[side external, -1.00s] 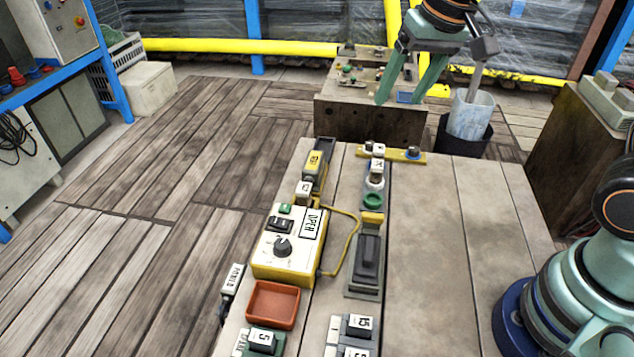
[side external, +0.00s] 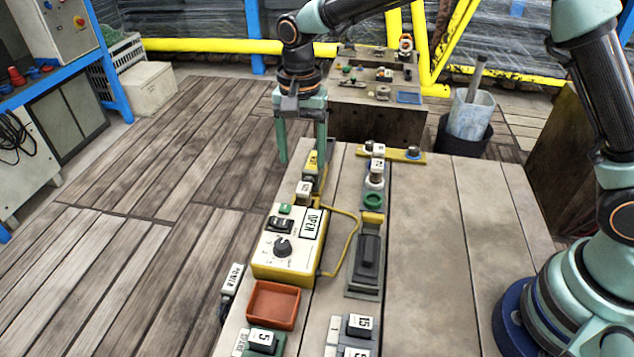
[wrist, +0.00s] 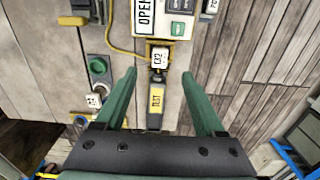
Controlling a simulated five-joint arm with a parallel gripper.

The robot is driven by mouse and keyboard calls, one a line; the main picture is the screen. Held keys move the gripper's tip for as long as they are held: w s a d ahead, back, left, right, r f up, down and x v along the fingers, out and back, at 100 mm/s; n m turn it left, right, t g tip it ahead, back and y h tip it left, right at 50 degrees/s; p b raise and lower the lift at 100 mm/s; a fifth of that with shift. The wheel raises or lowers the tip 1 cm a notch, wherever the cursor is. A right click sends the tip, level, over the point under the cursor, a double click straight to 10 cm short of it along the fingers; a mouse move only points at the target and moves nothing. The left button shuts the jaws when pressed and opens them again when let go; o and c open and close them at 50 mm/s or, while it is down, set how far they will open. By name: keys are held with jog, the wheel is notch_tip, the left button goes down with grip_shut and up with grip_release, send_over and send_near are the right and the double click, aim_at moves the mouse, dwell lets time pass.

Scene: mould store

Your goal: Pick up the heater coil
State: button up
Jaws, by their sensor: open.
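My gripper (side external: 302,160) is open and empty, its two green fingers pointing down over the far left end of the bench. Between and below the fingers is a dark device with a yellow TEST label (side external: 311,161); it also shows in the wrist view (wrist: 156,96), with my gripper (wrist: 159,74) straddling it in the picture. A block labelled CX2 (wrist: 160,56) sits just beyond its end. I cannot tell which thing, if any, is the heater coil; no plain coil shape shows. In the side view one finger partly hides the TEST device.
A yellow control box with an OPEN label (side external: 286,248) and a looping yellow cable stands nearer. An orange tray (side external: 273,304) lies nearer still. To the right are a green ring (side external: 372,198) and a dark switch (side external: 368,256). The bench's right part (side external: 430,230) is bare.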

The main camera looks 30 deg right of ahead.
aim_at(303, 187)
notch_tip(303, 187, down, 10)
jog(key=shift+r, duration=0.1)
dwell(0.4)
jog(key=shift+c, duration=0.3)
grip_shut()
